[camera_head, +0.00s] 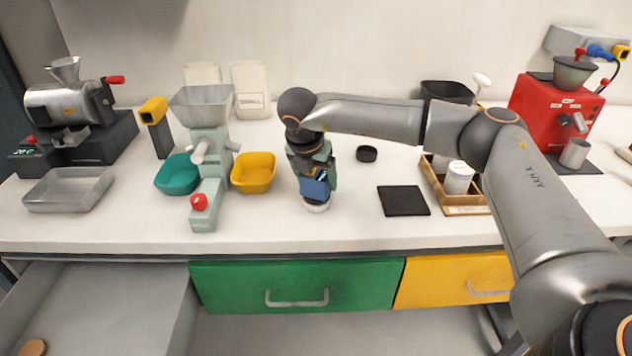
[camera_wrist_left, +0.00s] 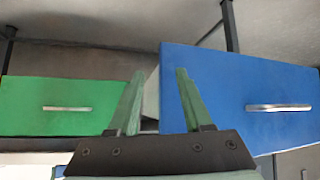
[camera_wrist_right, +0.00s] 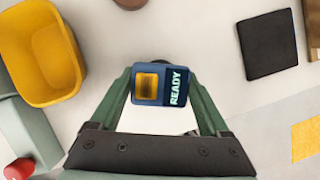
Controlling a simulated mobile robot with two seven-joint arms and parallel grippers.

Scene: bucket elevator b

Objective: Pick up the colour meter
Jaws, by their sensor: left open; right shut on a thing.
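The colour meter (camera_head: 316,187) is a small blue device with a white round bottom, upright over the front middle of the white counter. In the right wrist view the meter (camera_wrist_right: 148,84) shows a yellow-brown window and a dark display reading READY. My right gripper (camera_head: 313,172) points down from above and is shut on the meter, with a green finger on each side in its wrist view (camera_wrist_right: 161,88). I cannot tell whether the meter's bottom touches the counter. My left gripper (camera_wrist_left: 160,75) is open and empty, in front of drawer fronts.
A pale green grinder (camera_head: 208,150) stands left of the meter, with a yellow bin (camera_head: 254,172) and a teal bin (camera_head: 177,174). A black mat (camera_head: 403,201) and a wooden tray (camera_head: 466,210) lie to the right. Behind is a dark puck (camera_head: 366,154).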

